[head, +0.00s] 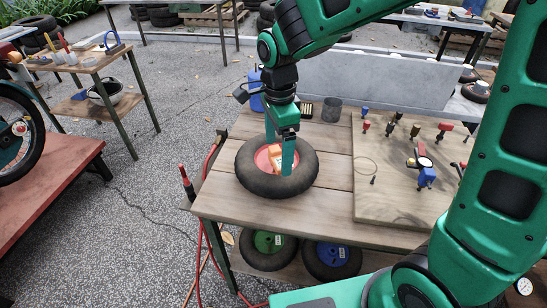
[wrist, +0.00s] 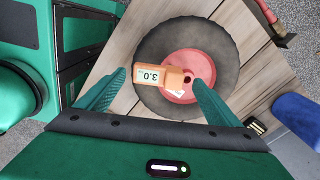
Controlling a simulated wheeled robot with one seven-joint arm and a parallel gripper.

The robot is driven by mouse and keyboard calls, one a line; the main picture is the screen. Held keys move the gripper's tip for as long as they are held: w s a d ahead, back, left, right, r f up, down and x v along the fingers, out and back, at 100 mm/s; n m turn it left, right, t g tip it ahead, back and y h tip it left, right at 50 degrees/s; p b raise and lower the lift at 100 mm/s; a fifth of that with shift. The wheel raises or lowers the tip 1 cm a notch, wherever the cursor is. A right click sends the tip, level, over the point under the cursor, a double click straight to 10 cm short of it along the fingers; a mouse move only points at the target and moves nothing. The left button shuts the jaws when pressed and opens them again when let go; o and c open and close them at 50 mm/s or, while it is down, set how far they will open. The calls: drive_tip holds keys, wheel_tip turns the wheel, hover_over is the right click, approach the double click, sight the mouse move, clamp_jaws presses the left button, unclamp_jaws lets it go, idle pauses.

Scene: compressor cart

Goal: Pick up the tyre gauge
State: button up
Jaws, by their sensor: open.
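The tyre gauge, seemingly the orange block (head: 275,156) with a small display, lies on the red hub of a black-tyred wheel (head: 253,183). In the wrist view the orange gauge (wrist: 153,77) shows a display reading 3.0, and the wheel (wrist: 222,48) lies flat beneath it. My gripper (head: 280,158) is open and points down over the hub, its green fingers on either side of the gauge. In the wrist view my gripper (wrist: 160,78) has the gauge between its fingertips, with a gap at the left; contact at the right is unclear.
The wheel lies on a wooden bench (head: 325,212). A board (head: 390,205) with fittings and a blue dial tool (head: 427,178) lies at the right. A blue container (head: 256,98) and a grey cup (head: 331,109) stand behind. A red hose (head: 201,245) hangs at the left edge.

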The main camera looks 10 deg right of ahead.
drive_tip(key=shift+f, duration=1.25)
drive_tip(key=c, duration=1.2)
drive_tip(key=shift+r, duration=0.1)
drive_tip(key=shift+w+r, duration=0.1)
drive_tip(key=shift+r, duration=0.2)
drive_tip(key=r, duration=0.4)
drive_tip(key=shift+s+a, duration=0.35)
drive_tip(key=shift+a, duration=0.05)
drive_tip(key=shift+s+a+r, duration=1.25)
drive_tip(key=shift+a+r, duration=0.05)
drive_tip(key=shift+r, duration=0.6)
drive_tip(key=shift+s+a+r, duration=1.2)
drive_tip(key=shift+a+r, duration=0.1)
drive_tip(key=shift+r, duration=0.55)
drive_tip(key=shift+s+a+r, duration=1.25)
drive_tip(key=shift+a+r, duration=0.05)
drive_tip(key=shift+r, duration=0.6)
